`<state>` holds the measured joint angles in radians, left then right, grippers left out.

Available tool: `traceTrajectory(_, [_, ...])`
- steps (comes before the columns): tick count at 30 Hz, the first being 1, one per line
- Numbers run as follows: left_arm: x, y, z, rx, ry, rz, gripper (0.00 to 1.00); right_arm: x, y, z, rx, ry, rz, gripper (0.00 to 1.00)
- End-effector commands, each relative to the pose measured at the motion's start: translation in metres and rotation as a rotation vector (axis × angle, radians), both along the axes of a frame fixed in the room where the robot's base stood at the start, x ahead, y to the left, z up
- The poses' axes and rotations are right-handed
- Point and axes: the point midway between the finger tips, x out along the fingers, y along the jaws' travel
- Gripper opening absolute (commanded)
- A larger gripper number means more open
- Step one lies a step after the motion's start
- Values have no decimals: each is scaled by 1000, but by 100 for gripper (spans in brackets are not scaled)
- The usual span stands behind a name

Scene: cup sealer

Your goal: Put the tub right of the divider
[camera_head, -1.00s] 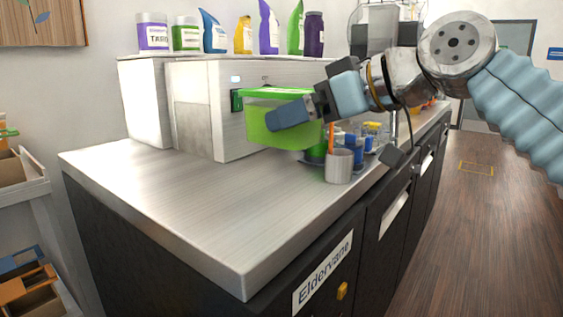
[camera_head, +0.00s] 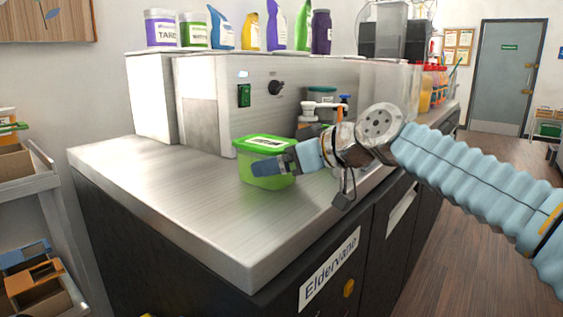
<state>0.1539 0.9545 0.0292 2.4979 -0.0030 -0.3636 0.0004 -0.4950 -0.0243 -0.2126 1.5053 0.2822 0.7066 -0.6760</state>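The green tub (camera_head: 262,172) has a lighter green lid with a white label. It is upright at the front of the sealing machine, low over the steel counter; I cannot tell whether its base touches. My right gripper (camera_head: 264,160) reaches in from the right. I cannot make out a divider for certain. My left gripper is not in view.
The steel counter (camera_head: 190,185) is bare left of and in front of the tub. The sealing machine (camera_head: 208,115), with bottles on top, stands behind. Pump-top containers (camera_head: 318,108) stand behind my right arm, and colored bottles (camera_head: 432,85) stand farther back. A shelf cart (camera_head: 25,180) is at left.

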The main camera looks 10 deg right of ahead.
Motion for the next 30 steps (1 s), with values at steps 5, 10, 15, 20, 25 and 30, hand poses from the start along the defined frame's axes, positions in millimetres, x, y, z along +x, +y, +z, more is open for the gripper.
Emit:
traceTrajectory(5, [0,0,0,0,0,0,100,0,0,2,2,-3,0,33])
traceTrajectory(10, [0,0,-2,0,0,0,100,0,0,-1,1,-1,0,99])
traceTrajectory(15, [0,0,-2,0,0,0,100,0,0,-1,1,-1,0,100])
traceTrajectory(20, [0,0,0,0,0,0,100,-3,-2,3,1,-2,0,100])
traceTrajectory(25, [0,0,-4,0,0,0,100,-26,-20,15,3,-5,-1,100])
traceTrajectory(30, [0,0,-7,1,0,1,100,-55,-43,30,2,-4,-2,100])
